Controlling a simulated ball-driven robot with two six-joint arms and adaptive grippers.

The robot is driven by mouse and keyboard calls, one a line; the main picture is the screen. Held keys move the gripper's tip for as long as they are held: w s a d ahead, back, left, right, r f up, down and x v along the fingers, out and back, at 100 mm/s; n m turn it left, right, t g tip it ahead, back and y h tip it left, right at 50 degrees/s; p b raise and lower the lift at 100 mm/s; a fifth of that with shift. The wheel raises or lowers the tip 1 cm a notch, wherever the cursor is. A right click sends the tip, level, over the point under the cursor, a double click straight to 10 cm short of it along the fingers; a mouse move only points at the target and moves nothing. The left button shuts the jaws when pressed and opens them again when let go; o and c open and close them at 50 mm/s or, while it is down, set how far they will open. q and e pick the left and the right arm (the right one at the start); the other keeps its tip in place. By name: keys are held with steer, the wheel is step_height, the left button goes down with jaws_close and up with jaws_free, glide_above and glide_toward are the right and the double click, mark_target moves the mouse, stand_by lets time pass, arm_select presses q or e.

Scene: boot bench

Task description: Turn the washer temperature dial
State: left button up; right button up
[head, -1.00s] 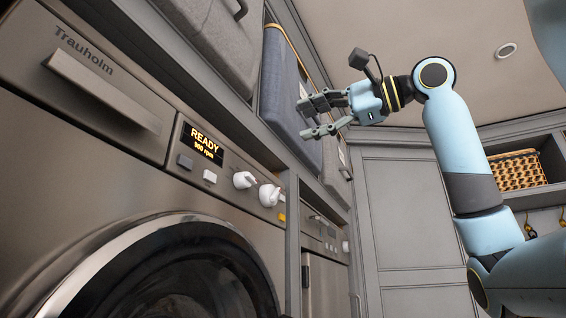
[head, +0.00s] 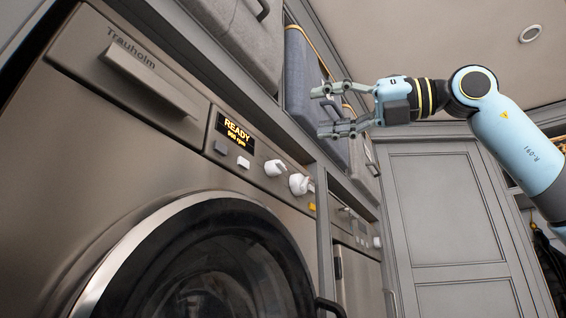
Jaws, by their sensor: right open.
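The washer (head: 90,140) fills the left and middle of the head view, with a round dark door below. Its panel has a display (head: 236,130) reading READY, with smaller text under it. Two white dials sit right of the display: a left dial (head: 275,168) and a right dial (head: 299,184). I cannot tell which one sets temperature. My right gripper (head: 322,112) is open and empty, above and to the right of the dials, apart from them. Its fingers point left. My left gripper is not in view.
Grey fabric bins (head: 312,85) stand on the shelf above the washer, behind my right gripper. A second appliance (head: 357,262) stands to the right of the washer. A grey panelled cabinet door (head: 445,215) is at the right. The space before the dials is clear.

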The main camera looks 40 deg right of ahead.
mark_target(284, 165)
steer(key=w+d+f+m+t+h+b, duration=0.1)
steer(key=w+d+f+h, duration=0.2)
steer(key=d+f+h, duration=0.1)
steer(key=p+x, duration=0.7)
steer(key=x, duration=0.2)
steer(key=shift+w+a+f, duration=0.1)
steer(key=shift+w+f, duration=0.1)
steer(key=shift+w, duration=0.2)
steer(key=shift+w+a+f+p, duration=0.2)
steer(key=shift+w+p, duration=0.2)
steer(key=shift+w, duration=0.15)
jaws_close()
